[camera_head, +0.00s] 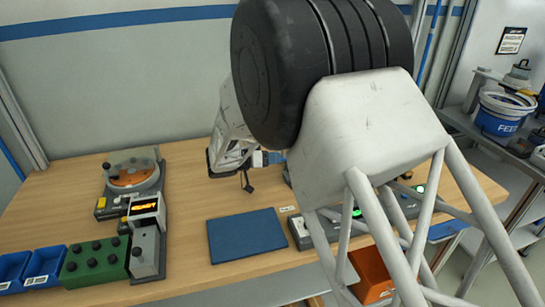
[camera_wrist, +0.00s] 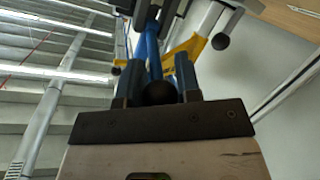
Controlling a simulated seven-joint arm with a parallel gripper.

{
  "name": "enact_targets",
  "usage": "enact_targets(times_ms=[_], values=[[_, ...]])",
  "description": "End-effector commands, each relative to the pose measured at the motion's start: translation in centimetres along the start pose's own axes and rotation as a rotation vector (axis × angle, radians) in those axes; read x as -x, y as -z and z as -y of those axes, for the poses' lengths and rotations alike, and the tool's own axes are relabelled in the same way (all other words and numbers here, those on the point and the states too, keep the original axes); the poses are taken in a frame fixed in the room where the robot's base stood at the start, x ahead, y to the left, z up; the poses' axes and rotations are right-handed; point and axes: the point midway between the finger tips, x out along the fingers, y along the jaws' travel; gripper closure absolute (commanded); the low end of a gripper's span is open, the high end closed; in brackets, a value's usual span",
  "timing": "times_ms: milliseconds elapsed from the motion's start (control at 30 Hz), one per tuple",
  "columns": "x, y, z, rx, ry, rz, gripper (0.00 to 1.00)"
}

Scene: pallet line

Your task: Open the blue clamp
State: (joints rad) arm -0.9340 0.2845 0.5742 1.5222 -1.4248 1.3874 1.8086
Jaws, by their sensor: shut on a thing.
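The blue clamp shows in the wrist view as a blue lever (camera_wrist: 153,55) with a dark round knob (camera_wrist: 159,93) at its near end. My gripper (camera_wrist: 160,82) has its two fingers on either side of this knob and is shut on it. In the head view my gripper (camera_head: 258,158) is low over the back of the wooden table, and a small blue part (camera_head: 277,157) shows just beside it. My own arm hides most of the clamp in the head view, so how far it is open cannot be told.
A yellow lever (camera_wrist: 187,49) with a black knob stands close behind in the wrist view. On the table (camera_head: 185,170) are a blue mat (camera_head: 247,237), a turntable device (camera_head: 131,172), a green box (camera_head: 95,262) and blue bins (camera_head: 45,267). An orange bin (camera_head: 371,274) is at the front.

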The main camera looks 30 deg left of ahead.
Motion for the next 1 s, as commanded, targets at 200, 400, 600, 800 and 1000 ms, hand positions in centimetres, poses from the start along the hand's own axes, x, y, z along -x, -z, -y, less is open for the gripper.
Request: enact_targets(times_ms=[200,400,600,800,1000], values=[[-0.07,-0.03,0.0,0.001,-0.003,-0.003,1.0],[-0.09,-0.04,0.0,0.001,-0.003,-0.002,0.61],[-0.06,-0.04,0.0,0.001,-0.002,-0.002,0.44],[-0.01,-0.04,0.0,0.001,-0.002,-0.002,0.44],[0.78,-0.02,0.02,0.001,-0.001,-0.003,0.44]])
